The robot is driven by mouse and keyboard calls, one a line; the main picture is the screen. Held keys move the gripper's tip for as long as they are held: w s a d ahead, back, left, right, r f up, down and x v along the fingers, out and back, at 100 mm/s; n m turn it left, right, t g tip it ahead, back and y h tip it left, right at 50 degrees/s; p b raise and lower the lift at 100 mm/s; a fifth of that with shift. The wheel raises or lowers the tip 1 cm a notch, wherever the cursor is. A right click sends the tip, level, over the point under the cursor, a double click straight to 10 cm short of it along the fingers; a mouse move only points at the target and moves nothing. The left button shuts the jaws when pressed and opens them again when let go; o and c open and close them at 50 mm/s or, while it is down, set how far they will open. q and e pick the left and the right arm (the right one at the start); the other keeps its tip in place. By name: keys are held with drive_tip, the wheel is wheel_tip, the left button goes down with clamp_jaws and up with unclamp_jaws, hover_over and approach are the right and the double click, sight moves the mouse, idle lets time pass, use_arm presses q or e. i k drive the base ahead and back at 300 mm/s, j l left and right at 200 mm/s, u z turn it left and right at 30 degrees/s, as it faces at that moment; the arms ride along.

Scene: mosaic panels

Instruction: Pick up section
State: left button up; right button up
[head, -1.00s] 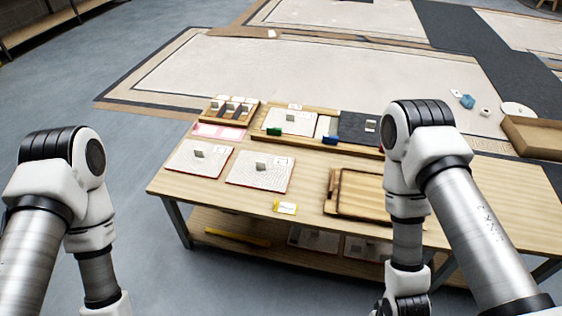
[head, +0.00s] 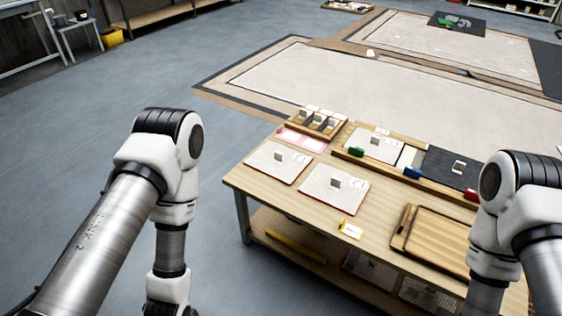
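Two square pale mosaic sections lie side by side on the table's left part: the left section (head: 268,167) and the right section (head: 323,194). Each has a small grey block standing on it and a white label at a corner. Another pale section (head: 366,147) lies in the wooden frame at the back of the table. My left arm is at the left, away from the table, and my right arm is at the right edge, in front of the table. Neither gripper shows; both are below or outside the picture.
The wooden table (head: 290,203) has a lower shelf with more panels and a yellow bar (head: 297,247). A wooden tray (head: 437,240) lies at the right. A divided wooden rack (head: 316,123), a pink mat (head: 302,140) and a yellow-edged card (head: 350,229) are also on top. Floor left is clear.

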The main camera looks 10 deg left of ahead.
sight(283, 164)
drive_tip(key=i+j+z, duration=0.55)
drive_tip(key=j, duration=0.3)
drive_tip(key=i+j+z, duration=0.4)
drive_tip(key=j, duration=0.3)
drive_tip(key=i+j+z, duration=0.2)
drive_tip(key=j, duration=0.15)
